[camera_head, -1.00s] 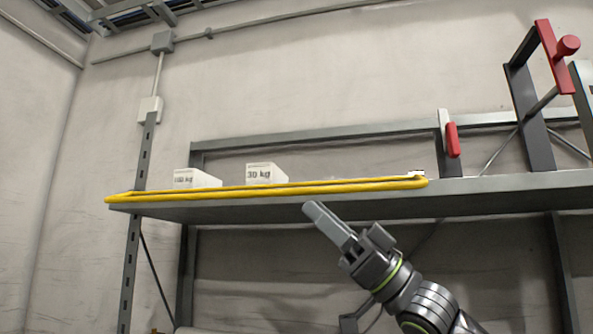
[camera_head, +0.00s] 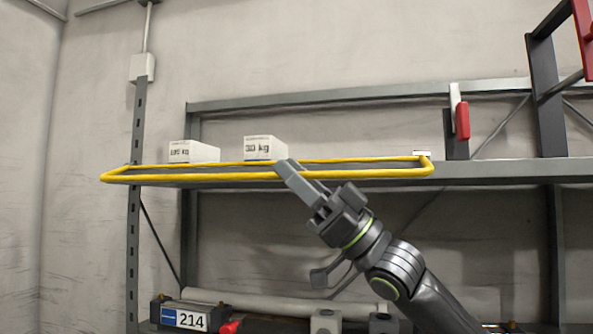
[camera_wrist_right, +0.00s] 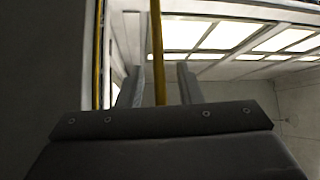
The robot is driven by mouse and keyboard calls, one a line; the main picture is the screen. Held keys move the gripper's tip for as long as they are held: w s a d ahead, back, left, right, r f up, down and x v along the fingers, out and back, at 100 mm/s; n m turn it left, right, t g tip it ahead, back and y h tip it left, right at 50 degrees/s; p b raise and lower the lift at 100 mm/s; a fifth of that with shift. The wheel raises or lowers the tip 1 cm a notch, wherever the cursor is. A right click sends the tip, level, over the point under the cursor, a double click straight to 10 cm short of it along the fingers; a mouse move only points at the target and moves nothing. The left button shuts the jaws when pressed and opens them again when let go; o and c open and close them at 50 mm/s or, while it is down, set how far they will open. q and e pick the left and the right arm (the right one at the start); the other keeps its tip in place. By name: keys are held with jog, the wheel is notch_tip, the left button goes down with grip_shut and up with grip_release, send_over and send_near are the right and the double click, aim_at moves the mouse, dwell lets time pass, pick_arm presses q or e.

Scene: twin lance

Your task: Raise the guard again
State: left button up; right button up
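The guard is a yellow tube loop (camera_head: 215,178) lying nearly level along the front of the shelf. My right gripper (camera_head: 285,166) is at the loop's front tube, right of its middle. In the right wrist view, the yellow tube (camera_wrist_right: 157,50) runs between the two grey fingers of my right gripper (camera_wrist_right: 162,85). The fingers stand apart with a gap on both sides of the tube. A red handle (camera_head: 462,121) on a grey post (camera_head: 456,146) stands just right of the loop's right end. My left gripper is not in view.
Two white weight-labelled boxes (camera_head: 195,152) (camera_head: 264,148) stand on the shelf behind the tube. A grey frame with a red part (camera_head: 584,40) rises at the right. Below are a pale roll (camera_head: 270,307) and a box marked 214 (camera_head: 188,318).

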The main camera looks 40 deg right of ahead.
grip_shut()
dwell(0.4)
